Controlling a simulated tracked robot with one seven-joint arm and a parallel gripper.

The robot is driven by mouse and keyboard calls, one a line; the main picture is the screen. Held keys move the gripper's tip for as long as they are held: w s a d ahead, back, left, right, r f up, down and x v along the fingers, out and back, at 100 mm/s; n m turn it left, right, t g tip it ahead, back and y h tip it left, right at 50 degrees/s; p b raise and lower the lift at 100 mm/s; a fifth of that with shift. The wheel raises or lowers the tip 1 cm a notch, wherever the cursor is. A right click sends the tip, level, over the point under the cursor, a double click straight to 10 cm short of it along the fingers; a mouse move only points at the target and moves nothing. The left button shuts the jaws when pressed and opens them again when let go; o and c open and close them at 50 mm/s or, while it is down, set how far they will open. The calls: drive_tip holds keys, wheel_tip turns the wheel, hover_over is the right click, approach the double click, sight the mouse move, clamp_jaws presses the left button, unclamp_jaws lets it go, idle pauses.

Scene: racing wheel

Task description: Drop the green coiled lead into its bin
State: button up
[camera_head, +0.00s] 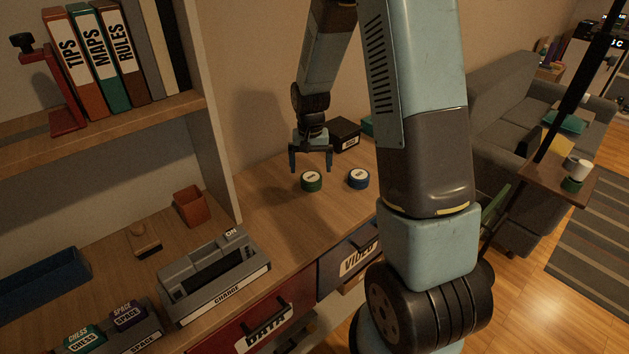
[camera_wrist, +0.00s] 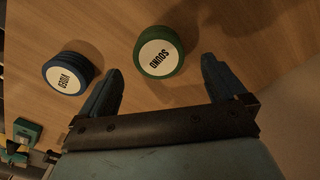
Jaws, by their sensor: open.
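The green coiled lead (camera_head: 312,182) lies flat on the wooden desk, a round coil with a white label. In the wrist view the label on this green coil (camera_wrist: 160,52) reads SOUND. My gripper (camera_head: 310,168) points down with its fingers apart, above and slightly behind the coil. In the wrist view the coil lies just beyond the gap between the fingertips (camera_wrist: 162,68), and nothing is held. A black box (camera_head: 345,133) with a small unreadable label stands behind the gripper; I cannot tell whether it is the coil's bin.
A blue coil (camera_head: 358,179) labelled VIDEO (camera_wrist: 68,73) lies close beside the green one. Drawers below read VIDEO (camera_head: 347,262) and DATA (camera_head: 265,325).

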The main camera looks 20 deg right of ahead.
sight(311, 176)
drive_tip(key=shift+f, duration=2.45)
drive_tip(key=shift+r, duration=0.1)
drive_tip(key=c, duration=1.2)
